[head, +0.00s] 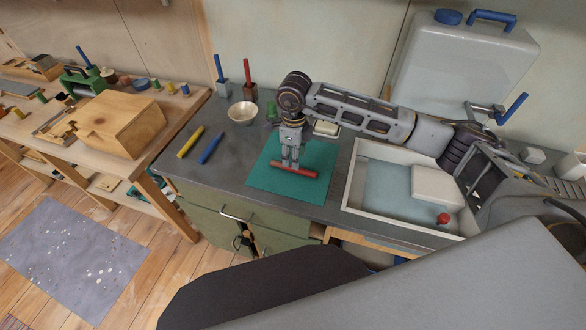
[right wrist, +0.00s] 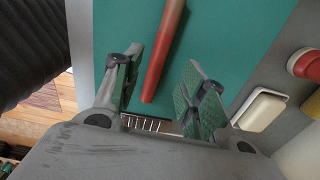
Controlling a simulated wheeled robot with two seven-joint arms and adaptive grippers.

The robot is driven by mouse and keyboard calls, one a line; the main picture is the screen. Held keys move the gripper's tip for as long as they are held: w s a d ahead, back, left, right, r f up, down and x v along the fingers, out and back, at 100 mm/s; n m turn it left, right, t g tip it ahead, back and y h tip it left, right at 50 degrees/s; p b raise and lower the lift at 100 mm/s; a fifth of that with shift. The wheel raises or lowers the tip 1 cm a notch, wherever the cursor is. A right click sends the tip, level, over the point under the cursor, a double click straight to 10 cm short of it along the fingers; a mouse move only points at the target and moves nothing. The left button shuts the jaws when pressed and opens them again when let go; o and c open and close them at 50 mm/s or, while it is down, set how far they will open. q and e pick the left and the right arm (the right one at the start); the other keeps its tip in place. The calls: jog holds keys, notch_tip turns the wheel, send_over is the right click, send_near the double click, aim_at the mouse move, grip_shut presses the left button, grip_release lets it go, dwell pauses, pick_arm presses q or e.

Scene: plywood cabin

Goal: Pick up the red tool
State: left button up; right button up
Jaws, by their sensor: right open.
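The red tool (head: 295,170) is a slim rod lying on the teal mat (head: 262,178) on the grey counter. My right gripper (head: 290,163) points down at the tool, and its fingers cover part of the tool's far side in the head view. In the right wrist view the red tool (right wrist: 166,45) runs down from the top edge, and its lower end shows between the two spread fingers of the gripper (right wrist: 162,82). The right gripper is open with nothing held. I cannot tell whether the fingers touch the tool. My left gripper is not in view.
A yellow tool (head: 191,141) and a blue tool (head: 210,148) lie left of the mat. A bowl (head: 242,112) stands behind them. A sink (head: 390,187) is to the right, and a white block (head: 326,129) sits behind the mat.

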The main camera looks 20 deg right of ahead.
jog(key=shift+s+d+f+p, duration=0.15)
jog(key=shift+f+p, duration=0.1)
jog(key=shift+f, duration=1.05)
jog(key=shift+s+a+f+p, duration=0.1)
jog(key=shift+f+p, duration=0.15)
jog(key=shift+f, duration=1)
jog(key=shift+c, duration=0.3)
grip_shut()
